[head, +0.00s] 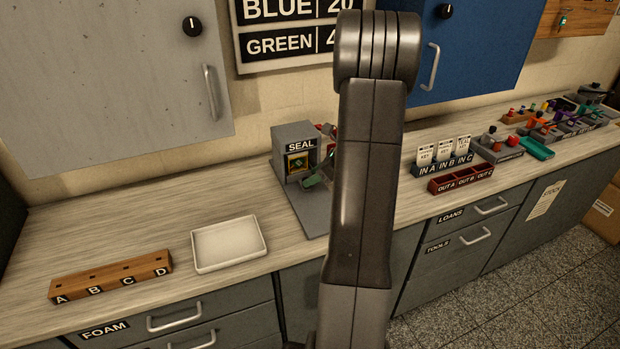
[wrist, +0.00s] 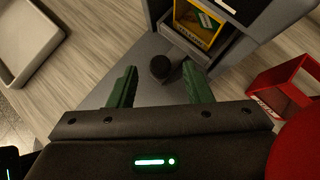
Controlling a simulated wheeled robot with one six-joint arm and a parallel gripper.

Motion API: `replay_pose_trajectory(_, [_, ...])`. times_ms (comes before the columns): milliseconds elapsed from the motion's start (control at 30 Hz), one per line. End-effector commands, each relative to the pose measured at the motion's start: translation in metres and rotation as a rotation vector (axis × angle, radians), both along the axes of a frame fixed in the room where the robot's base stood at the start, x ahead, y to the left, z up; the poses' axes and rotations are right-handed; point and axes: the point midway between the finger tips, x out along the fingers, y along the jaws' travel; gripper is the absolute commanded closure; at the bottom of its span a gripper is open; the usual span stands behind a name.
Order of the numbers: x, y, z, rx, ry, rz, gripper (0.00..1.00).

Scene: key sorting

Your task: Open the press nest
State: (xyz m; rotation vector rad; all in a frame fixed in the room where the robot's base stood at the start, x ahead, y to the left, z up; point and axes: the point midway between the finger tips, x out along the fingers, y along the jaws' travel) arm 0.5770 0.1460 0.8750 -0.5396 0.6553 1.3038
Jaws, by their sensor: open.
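The grey press (head: 294,140), marked SEAL, stands on the counter left of my arm in the head view. Its yellow-edged nest (head: 298,163) sits in the front opening. The nest (wrist: 199,24) also shows at the top of the wrist view, with a green piece inside. A dark round knob (wrist: 160,67) projects in front of the press. My gripper (wrist: 160,72) is open, with its green fingers on either side of the knob.
A white tray (head: 229,244) and a wooden rack A to D (head: 111,277) lie to the left. A red open-topped bin (wrist: 286,87) is right of the press in the wrist view. Right of my arm are card holders and red OUT bins (head: 461,180).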

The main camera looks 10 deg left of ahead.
Motion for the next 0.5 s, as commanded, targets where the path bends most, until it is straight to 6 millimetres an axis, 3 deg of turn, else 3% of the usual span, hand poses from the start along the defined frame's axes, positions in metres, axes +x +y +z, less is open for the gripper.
replay_pose_trajectory(200, [0.003,0.015,-0.015,0.001,0.000,0.000,0.55])
replay_pose_trajectory(500, [0.004,0.016,-0.016,0.001,-0.001,-0.001,0.55])
